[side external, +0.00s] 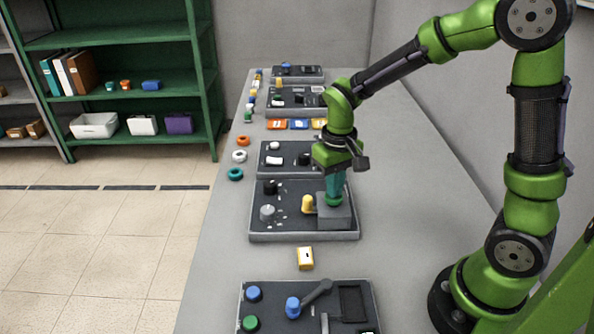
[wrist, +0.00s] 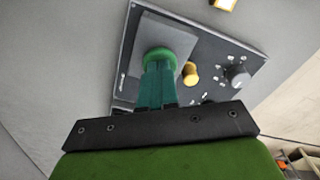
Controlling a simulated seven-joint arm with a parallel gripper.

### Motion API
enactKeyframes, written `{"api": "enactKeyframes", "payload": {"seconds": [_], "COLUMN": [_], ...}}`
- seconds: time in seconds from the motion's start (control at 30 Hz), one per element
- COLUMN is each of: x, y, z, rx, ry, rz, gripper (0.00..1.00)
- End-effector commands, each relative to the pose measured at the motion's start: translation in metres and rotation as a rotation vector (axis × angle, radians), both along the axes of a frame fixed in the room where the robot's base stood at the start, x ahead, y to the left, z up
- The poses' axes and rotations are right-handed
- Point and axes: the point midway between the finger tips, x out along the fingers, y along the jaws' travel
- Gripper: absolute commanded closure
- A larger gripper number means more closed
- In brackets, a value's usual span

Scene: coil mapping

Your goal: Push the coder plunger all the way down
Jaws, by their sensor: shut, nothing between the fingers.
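The coder is a grey block (side external: 337,217) at the right side of a dark panel (side external: 285,235). A green round plunger cap (side external: 333,201) sits on top of the block. The cap also shows in the wrist view (wrist: 158,57), with the grey block (wrist: 185,50) around it. My gripper (side external: 334,192) points down with its teal fingers shut, directly over the cap. In the wrist view the fingertips (wrist: 158,68) meet or overlap the cap; nothing is between them. The fingers hide part of the cap, and I cannot tell how far down the plunger is.
A yellow knob (side external: 308,203) stands close left of the block, with a grey dial (side external: 267,213) and a black knob (side external: 270,187) farther left. A small yellow box (side external: 306,258) lies in front. Another panel (side external: 265,324) is nearer; several stand behind. Bare table lies right.

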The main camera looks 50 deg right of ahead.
Motion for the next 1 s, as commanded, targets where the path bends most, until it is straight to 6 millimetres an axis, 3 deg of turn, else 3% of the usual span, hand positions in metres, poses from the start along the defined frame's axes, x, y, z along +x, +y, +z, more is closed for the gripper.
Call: {"api": "enactKeyframes", "payload": {"seconds": [0.57, 1.0], "x": [-0.001, 0.0], "y": [0.0, 0.0], "z": [-0.001, 0.039], "rx": [0.001, 0.0], "ry": [0.002, -0.001], "rz": [0.001, 0.0], "gripper": [1.0, 1.0]}}
